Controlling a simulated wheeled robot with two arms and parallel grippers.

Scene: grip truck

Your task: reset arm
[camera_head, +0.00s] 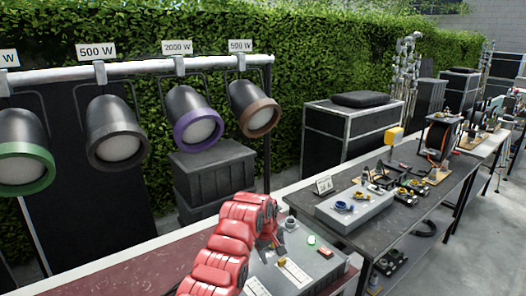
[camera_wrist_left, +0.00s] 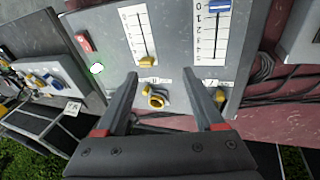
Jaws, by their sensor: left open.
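My left arm is red and comes up from the bottom of the head view. Its gripper (camera_head: 268,240) is over the far part of a grey control box (camera_head: 318,268). In the left wrist view the gripper (camera_wrist_left: 169,80) is open, with nothing between its two fingers. The box panel (camera_wrist_left: 175,50) shows there with a yellow-knobbed slider (camera_wrist_left: 147,61), a blue-knobbed slider (camera_wrist_left: 219,6) and a yellow-rimmed socket (camera_wrist_left: 156,97) between the fingers in the picture. Whether the fingers touch the panel cannot be told. My right gripper is not in view.
Several stage lamps, one with a purple rim (camera_head: 198,127), hang from a white rail (camera_head: 150,69) at left. A dark worktable (camera_head: 440,187) with another grey box (camera_head: 352,208) stands at right. Black cables (camera_wrist_left: 285,85) lie beside the near box.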

